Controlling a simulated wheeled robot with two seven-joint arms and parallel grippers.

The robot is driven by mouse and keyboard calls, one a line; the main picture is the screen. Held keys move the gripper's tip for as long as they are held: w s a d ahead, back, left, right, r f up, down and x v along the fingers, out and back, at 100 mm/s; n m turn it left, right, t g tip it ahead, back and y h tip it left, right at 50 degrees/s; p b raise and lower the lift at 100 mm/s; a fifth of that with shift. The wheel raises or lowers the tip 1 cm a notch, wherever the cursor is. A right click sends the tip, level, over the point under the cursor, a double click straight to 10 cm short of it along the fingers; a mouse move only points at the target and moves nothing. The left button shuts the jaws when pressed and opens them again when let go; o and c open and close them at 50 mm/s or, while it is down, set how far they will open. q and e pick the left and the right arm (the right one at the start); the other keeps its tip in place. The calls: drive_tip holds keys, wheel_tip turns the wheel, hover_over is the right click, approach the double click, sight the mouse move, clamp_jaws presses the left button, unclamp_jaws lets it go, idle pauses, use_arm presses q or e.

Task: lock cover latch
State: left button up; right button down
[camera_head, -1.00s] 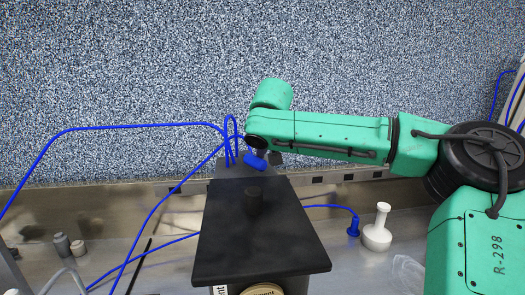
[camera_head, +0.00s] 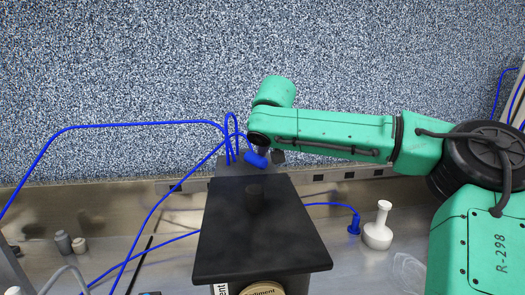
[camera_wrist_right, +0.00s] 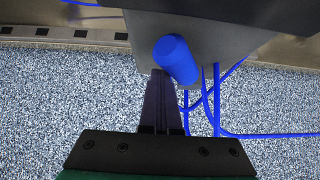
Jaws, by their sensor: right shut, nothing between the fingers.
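A short blue cylinder (camera_head: 256,160), which looks like the latch handle, sits behind the cover's far edge. In the right wrist view the blue cylinder (camera_wrist_right: 176,59) slants across the box's grey back face (camera_wrist_right: 225,50). My right gripper (camera_wrist_right: 161,76) is shut and empty, its fingertips right beside the cylinder's lower end; I cannot tell whether they touch. In the head view the wrist partly hides this area. My left gripper is out of view.
Blue tubes (camera_head: 140,126) loop from behind the box to the left. A white flask (camera_head: 377,232) and a blue tube end (camera_head: 354,226) stand to the right. Small grey bottles (camera_head: 63,243) stand at the left.

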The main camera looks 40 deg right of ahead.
sight(253, 156)
drive_tip(key=d, duration=0.1)
drive_tip(key=d+r, duration=0.1)
drive_tip(key=shift+s+d, duration=0.15)
drive_tip(key=shift+d, duration=0.15)
drive_tip(key=shift+w+a+r+b, duration=0.25)
drive_tip(key=shift+a+r+b, duration=0.15)
drive_tip(key=shift+r, duration=0.25)
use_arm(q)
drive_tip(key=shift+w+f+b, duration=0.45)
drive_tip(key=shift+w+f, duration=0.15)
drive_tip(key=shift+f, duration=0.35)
use_arm(e)
drive_tip(key=shift+a+r, duration=1.25)
drive_tip(key=shift+r, duration=0.25)
drive_tip(key=shift+a+r, duration=1.2)
drive_tip(key=shift+r, duration=0.25)
